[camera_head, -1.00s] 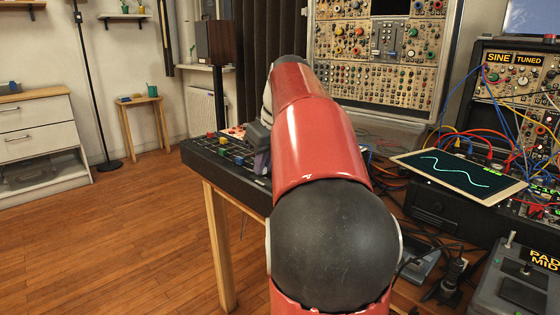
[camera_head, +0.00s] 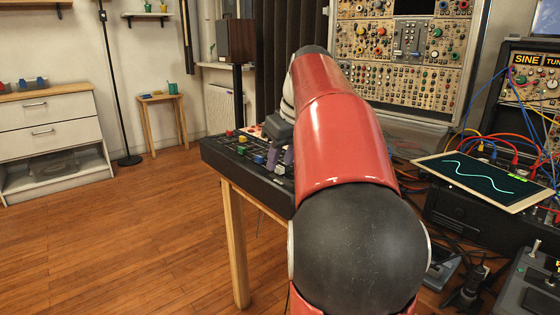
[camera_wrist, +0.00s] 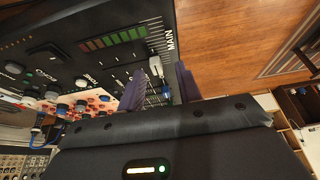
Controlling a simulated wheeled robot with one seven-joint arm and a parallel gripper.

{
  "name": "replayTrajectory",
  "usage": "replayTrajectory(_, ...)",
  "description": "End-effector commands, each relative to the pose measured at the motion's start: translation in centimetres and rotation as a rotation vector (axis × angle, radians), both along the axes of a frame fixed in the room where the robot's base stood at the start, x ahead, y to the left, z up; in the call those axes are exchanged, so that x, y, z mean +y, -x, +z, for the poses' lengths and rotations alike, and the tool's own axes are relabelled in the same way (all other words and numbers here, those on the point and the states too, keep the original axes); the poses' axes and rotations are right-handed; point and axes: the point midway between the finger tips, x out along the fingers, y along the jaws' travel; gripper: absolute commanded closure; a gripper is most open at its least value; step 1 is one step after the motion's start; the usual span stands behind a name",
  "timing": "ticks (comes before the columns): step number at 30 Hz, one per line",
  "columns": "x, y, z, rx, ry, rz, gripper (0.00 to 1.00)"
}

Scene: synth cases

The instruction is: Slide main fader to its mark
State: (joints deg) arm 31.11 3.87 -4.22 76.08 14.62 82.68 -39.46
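The mixing console (camera_head: 235,160) stands on a wooden-legged table left of my arm. In the wrist view its black panel (camera_wrist: 95,22) shows a "MAIN" label beside a scale. A pale fader cap (camera_wrist: 156,66), which looks like the main fader, sits next to that label. My gripper (camera_wrist: 160,68) has its two purple fingers apart, one on each side of the cap. I cannot tell whether either finger touches it. The gripper also shows over the console in the head view (camera_head: 281,158), partly hidden by my red arm. The target mark cannot be made out.
Green and red level-meter blocks (camera_wrist: 115,40) and several knobs lie left of the fader. A blue cap (camera_wrist: 166,91) shows between the fingers. A tablet with a wave (camera_head: 482,181), cables and modular racks (camera_head: 405,50) stand to the right. The wooden floor at left is clear.

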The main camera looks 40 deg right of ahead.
Motion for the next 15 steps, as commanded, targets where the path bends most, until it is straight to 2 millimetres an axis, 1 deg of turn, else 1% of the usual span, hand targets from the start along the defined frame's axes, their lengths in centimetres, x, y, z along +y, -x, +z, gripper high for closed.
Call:
replayTrajectory(1, 0.0, 0.4, 1.1, -0.003, 0.002, -0.001, 0.65)
replayTrajectory(3, -0.1, 0.8, 2.3, -0.003, 0.002, -0.001, 0.65)
replayTrajectory(7, -0.1, 1.6, 4.2, -0.003, 0.001, 0.001, 0.65)
replayTrajectory(10, -0.1, 2.0, 5.2, -0.002, 0.000, 0.001, 0.65)
replayTrajectory(15, -0.1, 2.3, 5.7, -0.001, -0.001, 0.001, 0.65)
